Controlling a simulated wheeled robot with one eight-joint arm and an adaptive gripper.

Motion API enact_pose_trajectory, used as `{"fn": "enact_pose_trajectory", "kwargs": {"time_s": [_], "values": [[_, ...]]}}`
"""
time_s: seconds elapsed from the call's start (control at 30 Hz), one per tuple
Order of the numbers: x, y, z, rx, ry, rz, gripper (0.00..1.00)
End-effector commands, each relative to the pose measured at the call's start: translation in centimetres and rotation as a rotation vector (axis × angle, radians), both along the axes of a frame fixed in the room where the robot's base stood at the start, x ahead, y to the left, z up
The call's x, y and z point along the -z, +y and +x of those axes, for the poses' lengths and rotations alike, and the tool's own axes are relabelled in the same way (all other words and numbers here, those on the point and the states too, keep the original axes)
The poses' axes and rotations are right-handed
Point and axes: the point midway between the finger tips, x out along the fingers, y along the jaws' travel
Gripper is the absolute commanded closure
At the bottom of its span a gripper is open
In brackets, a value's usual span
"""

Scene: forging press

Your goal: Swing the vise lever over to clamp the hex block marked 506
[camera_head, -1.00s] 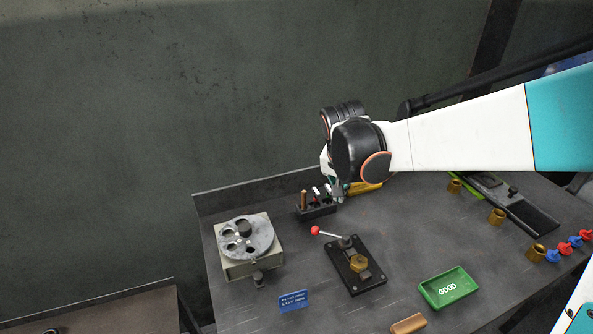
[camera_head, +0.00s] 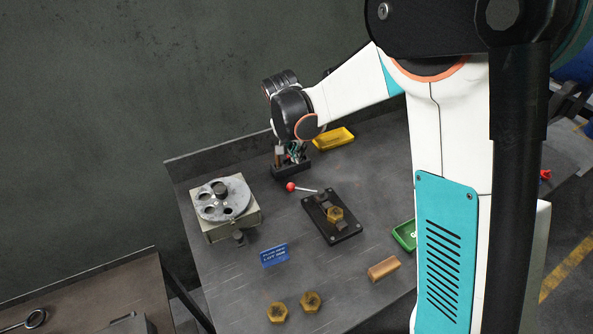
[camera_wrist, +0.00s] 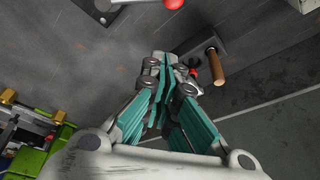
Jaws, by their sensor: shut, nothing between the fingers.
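The vise (camera_head: 345,231) is a dark plate on the bench. Its lever (camera_head: 307,190) points left and ends in a red knob (camera_head: 291,187). A brass hex block (camera_head: 335,214) sits in the vise; its marking is too small to read. My gripper (camera_head: 294,156) is above the black tool holder, behind the knob and apart from it. In the wrist view my gripper (camera_wrist: 170,60) has its teal fingers together with nothing between them. The red knob (camera_wrist: 173,4) shows at the top edge there, beyond the fingertips.
The black tool holder (camera_head: 291,170) with a wooden handle (camera_wrist: 217,68) is close to my gripper. A round-plate fixture (camera_head: 225,199) and blue sign (camera_head: 274,255) stand left. Two loose hex blocks (camera_head: 277,312) (camera_head: 311,301) lie in front. A yellow tray (camera_head: 334,139) is behind. My arm hides the right side.

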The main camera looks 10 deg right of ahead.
Motion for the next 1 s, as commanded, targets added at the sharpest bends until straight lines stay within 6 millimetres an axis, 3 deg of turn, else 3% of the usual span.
{"fn": "enact_pose_trajectory", "kwargs": {"time_s": [0.17,0.63,1.0], "values": [[1.8,-0.4,0.5,0.001,0.0,0.0,1.0],[9.8,-1.9,2.4,0.001,0.0,0.0,1.0],[8.7,0.4,-0.6,-0.001,0.0,0.0,1.0]]}}
